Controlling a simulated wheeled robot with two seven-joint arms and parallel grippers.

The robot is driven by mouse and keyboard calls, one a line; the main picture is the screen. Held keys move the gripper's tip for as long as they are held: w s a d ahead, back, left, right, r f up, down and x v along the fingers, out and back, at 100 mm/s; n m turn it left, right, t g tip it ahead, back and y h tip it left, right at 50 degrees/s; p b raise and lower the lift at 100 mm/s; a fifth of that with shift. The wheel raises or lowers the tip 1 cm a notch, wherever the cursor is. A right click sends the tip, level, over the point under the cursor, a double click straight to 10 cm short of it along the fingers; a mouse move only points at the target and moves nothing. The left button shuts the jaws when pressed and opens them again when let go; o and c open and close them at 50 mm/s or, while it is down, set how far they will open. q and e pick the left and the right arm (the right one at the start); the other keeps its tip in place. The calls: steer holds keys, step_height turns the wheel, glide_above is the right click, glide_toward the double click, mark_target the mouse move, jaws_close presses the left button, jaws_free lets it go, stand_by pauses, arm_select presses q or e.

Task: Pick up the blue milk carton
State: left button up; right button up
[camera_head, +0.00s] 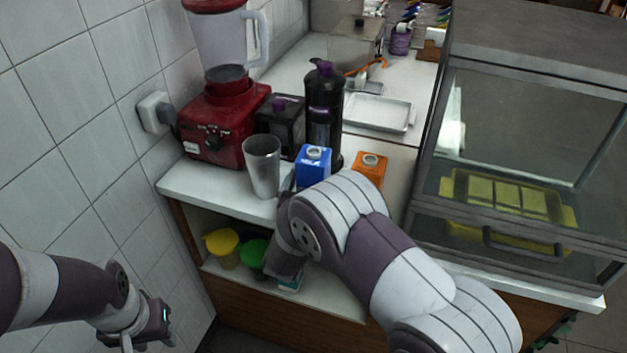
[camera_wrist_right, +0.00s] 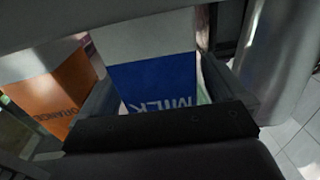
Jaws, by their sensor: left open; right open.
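The blue milk carton (camera_head: 313,166) stands upright on the white counter in the head view, its lower part hidden by my right arm. In the right wrist view the carton's blue face (camera_wrist_right: 155,85) shows the word MILK upside down. My right gripper (camera_wrist_right: 158,72) is open, with one finger on each side of the carton; whether they touch it I cannot tell. In the head view it is mostly hidden behind my arm. My left gripper (camera_head: 149,342) is open and empty, low at the lower left, away from the counter.
An orange carton (camera_head: 371,167) stands right of the milk, and a metal cup (camera_head: 263,168) close on its left. A black bottle (camera_head: 323,112) is behind. A red blender (camera_head: 222,125) is farther left, and a glass display case (camera_head: 520,150) bounds the right.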

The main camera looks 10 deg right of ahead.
steer(key=shift+w+d, duration=0.15)
steer(key=shift+w, duration=0.15)
steer(key=shift+s, duration=0.1)
steer(key=shift+c, duration=0.3)
steer(key=shift+r, duration=0.1)
steer(key=c, duration=1.3)
